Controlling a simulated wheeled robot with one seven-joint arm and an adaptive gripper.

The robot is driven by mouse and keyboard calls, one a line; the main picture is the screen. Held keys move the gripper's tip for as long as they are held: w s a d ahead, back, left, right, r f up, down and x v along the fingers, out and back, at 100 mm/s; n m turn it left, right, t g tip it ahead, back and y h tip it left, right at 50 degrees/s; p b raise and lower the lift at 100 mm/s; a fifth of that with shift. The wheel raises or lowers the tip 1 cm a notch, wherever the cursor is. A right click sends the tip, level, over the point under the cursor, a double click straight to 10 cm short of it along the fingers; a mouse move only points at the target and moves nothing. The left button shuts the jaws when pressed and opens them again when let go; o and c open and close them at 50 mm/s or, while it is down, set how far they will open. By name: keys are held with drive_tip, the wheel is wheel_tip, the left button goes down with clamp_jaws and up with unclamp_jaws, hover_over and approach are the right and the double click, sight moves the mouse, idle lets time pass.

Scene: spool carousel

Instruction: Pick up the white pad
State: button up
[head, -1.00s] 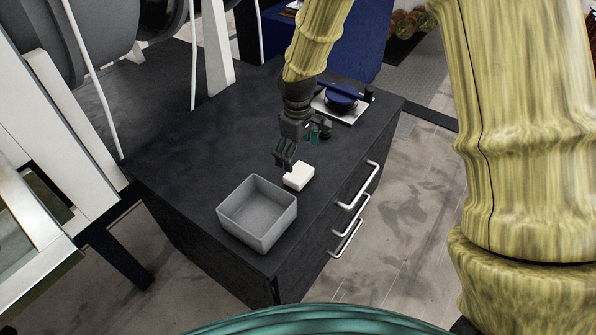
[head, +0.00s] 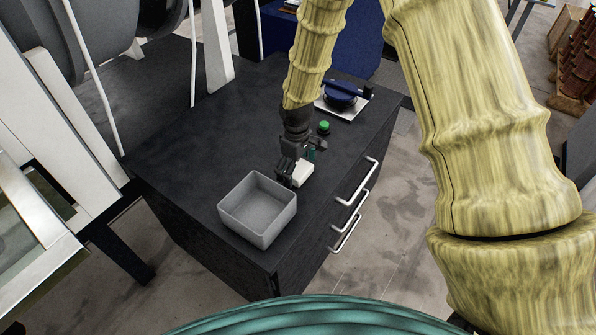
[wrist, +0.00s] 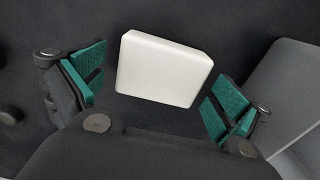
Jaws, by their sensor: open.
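The white pad (head: 303,174) is a small block lying on the dark cabinet top, just behind the grey bin. My gripper (head: 297,168) is low over it and hides part of it in the head view. In the wrist view the white pad (wrist: 165,69) lies between the two green-padded fingers of my open gripper (wrist: 157,92). A gap shows between the pad and each finger. The pad sits a little turned relative to the jaws and a bit toward the top of the picture. Whether the fingertips are level with it is hard to tell.
The open grey bin (head: 257,210) stands close in front of the pad; its wall also shows at the right of the wrist view (wrist: 285,95). A green button (head: 323,128) and a blue round device (head: 341,98) are farther back. Drawer handles (head: 349,190) stick out at the right. The cabinet top's left is clear.

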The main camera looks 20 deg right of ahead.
sight(297, 168)
drive_tip(key=c, duration=1)
drive_tip(key=shift+r+b, duration=0.5)
drive_tip(key=shift+r, duration=4.45)
